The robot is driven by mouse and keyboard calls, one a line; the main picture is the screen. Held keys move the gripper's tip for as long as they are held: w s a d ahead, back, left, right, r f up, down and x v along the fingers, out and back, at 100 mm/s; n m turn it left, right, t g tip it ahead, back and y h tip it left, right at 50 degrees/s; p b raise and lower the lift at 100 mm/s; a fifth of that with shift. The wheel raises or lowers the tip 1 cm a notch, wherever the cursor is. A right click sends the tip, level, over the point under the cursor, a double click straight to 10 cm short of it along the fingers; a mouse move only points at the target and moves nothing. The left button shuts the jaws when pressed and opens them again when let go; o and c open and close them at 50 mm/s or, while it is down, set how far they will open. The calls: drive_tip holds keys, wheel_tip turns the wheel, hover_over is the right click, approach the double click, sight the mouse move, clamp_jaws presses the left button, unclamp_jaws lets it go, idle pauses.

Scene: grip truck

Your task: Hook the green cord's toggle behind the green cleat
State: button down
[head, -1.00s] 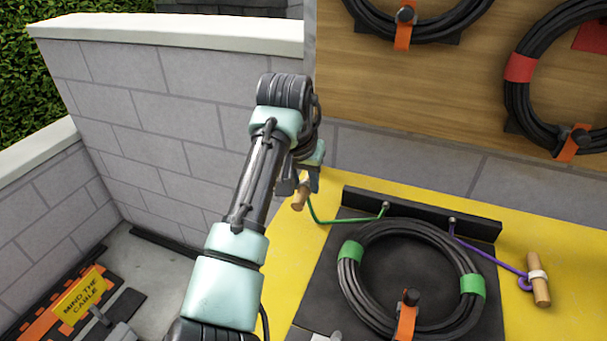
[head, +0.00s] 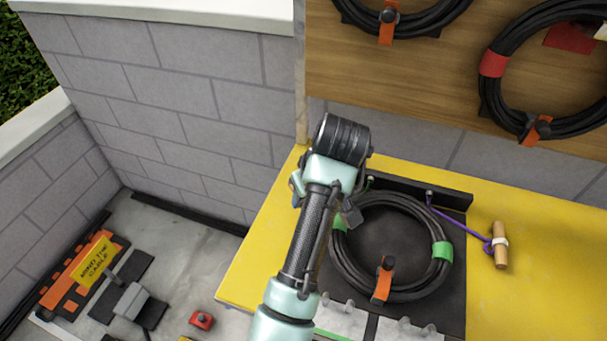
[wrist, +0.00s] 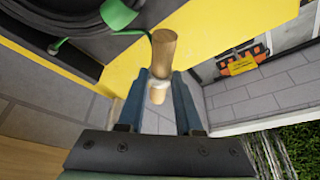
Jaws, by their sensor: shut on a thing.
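My gripper (wrist: 158,103) is shut on the wooden toggle (wrist: 163,48) of the green cord, holding it across a pale band at its middle. The green cord (wrist: 122,33) runs from the toggle to the left past the black coil in the wrist view. In the head view my arm hides the gripper and toggle; only a bit of the cord's anchor end shows, by the back rail. A pale metal plate (head: 341,319) with small raised fittings and a green stripe lies at the bottom of the head view, partly behind my arm. I cannot clearly make out the green cleat.
A black cable coil (head: 390,298) with green bands lies on a black mat beside my arm. A purple cord (head: 462,231) with its own toggle (head: 500,246) lies right on the yellow deck (head: 540,290). A grey block wall (head: 170,100) stands at left.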

drive_tip(key=s+d+n+g+y+p, duration=0.2)
drive_tip(key=s+n+p, duration=0.6)
drive_tip(key=s, duration=0.1)
drive_tip(key=shift+s+d+n+g, duration=0.2)
drive_tip(key=shift+d+n+g, duration=0.15)
drive_tip(key=shift+n+g, duration=0.05)
drive_tip(key=s+d+p, duration=0.4)
drive_tip(key=s+p, duration=0.2)
drive_tip(key=s, duration=0.4)
drive_tip(key=shift+p, duration=0.35)
drive_tip(key=shift+a+f, duration=0.1)
